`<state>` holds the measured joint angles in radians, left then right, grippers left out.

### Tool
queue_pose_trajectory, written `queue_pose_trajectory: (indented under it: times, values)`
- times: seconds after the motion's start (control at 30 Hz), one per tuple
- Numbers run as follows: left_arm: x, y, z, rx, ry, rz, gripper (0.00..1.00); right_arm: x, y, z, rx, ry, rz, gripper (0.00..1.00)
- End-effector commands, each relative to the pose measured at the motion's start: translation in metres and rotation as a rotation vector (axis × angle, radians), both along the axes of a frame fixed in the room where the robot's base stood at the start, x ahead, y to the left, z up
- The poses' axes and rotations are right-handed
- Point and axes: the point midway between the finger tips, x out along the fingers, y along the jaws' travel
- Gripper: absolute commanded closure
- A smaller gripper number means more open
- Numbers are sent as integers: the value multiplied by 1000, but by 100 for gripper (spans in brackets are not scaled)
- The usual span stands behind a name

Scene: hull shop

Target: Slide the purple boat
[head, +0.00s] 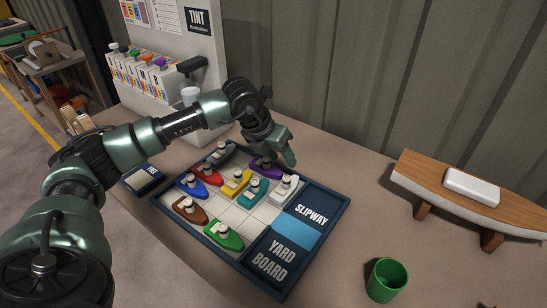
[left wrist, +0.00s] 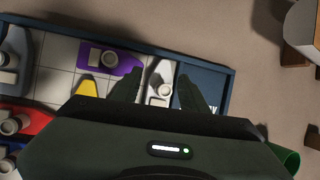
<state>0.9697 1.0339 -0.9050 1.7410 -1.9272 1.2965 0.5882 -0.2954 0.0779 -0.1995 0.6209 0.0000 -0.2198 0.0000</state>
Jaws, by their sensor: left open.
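The purple boat (head: 265,168) sits near the back edge of the blue-framed yard board (head: 338,222), partly hidden by my left gripper in the head view. In the left wrist view the purple boat (left wrist: 98,60) lies to the left of my fingers. My left gripper (head: 287,160) is open above the back right of the board. In the wrist view its fingers (left wrist: 158,90) stand on either side of the white boat (left wrist: 160,78); I cannot tell how high above it they are. My right gripper is not in view.
Yellow (head: 236,184), teal (head: 252,194), red (head: 206,174), blue, grey, brown and green boats share the board. Several white cells are bare. A green cup (head: 386,280) and a wooden model hull (head: 470,195) stand right; a tint dispenser (head: 165,75) stands behind left.

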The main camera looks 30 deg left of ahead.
Motion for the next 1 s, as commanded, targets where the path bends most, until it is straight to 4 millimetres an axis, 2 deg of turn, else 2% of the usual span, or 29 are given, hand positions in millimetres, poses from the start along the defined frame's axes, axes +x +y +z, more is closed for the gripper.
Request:
queue_pose_trajectory:
  times: [0.03,0.1,0.2,0.27,0.7,1.0]
  values:
    - [0,27,3,69,10,45,57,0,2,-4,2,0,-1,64]
    - [-2,51,7,131,26,86,57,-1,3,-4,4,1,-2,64]
    - [-3,66,7,172,37,115,57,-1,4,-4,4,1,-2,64]
    - [-1,68,3,176,41,118,57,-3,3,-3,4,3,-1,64]
    - [23,67,-55,172,40,113,57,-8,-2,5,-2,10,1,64]
    - [26,67,-63,172,38,111,57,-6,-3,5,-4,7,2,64]
